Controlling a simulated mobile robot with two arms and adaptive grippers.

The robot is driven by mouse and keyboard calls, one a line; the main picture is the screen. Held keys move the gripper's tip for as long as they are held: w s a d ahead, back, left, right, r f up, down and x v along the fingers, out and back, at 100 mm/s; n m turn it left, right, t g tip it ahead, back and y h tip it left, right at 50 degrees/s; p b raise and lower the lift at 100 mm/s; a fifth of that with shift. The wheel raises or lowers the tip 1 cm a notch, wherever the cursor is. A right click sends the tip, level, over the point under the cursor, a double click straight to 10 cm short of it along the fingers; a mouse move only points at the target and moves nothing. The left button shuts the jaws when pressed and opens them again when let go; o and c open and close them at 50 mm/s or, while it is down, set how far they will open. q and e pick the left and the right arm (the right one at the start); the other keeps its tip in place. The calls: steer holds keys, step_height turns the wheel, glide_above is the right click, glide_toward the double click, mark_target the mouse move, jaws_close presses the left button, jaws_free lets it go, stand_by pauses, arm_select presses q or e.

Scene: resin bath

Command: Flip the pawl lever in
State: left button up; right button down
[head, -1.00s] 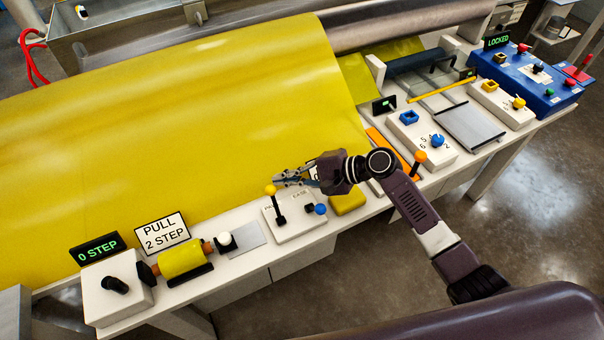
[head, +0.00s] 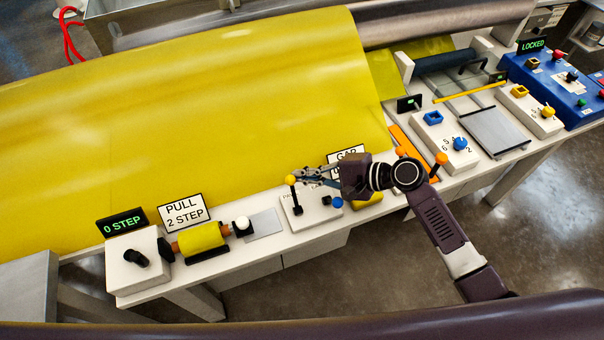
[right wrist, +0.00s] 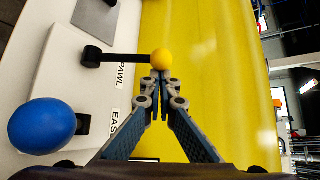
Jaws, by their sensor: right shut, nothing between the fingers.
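The pawl lever is a black stem with a yellow ball (head: 291,180), standing up from a white panel (head: 308,217). In the right wrist view, the yellow ball (right wrist: 162,59) sits just beyond my fingertips, beside the printed word PAWL. A blue-ball lever (head: 337,202) stands on the same panel by the word EASE; its ball (right wrist: 42,126) is large in the right wrist view. My right gripper (head: 300,176) is shut and empty, its tips at or very near the yellow ball. I cannot tell whether they touch. My left gripper is not in view.
A yellow sheet (head: 200,110) covers the area behind the panel. Left are a "PULL 2 STEP" sign (head: 182,213), a "0 STEP" display (head: 122,222) and a yellow roller (head: 202,239). A partly hidden sign (head: 347,154) stands behind my gripper. Right is a blue console (head: 553,85).

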steer(key=shift+s+d+r, duration=0.1)
steer(key=shift+s, duration=0.15)
steer(key=shift+s+r+t, duration=0.1)
steer(key=shift+t, duration=0.3)
steer(key=shift+s+d+r, duration=0.1)
steer(key=shift+s+r, duration=0.05)
steer(key=shift+s+d+r+p, duration=0.2)
steer(key=shift+s+r+p, duration=0.1)
steer(key=shift+s+p, duration=0.25)
steer(key=shift+s+d+r+p, duration=0.15)
steer(key=shift+s+r+p, duration=0.1)
steer(key=shift+s+p, duration=0.3)
steer(key=shift+s+d+p, duration=0.2)
steer(key=shift+s+p, duration=0.2)
steer(key=shift+s, duration=0.4)
steer(key=shift+s+d+f, duration=0.1)
steer(key=shift+s+d, duration=0.2)
steer(key=shift+s, duration=0.55)
steer(key=shift+d, duration=0.1)
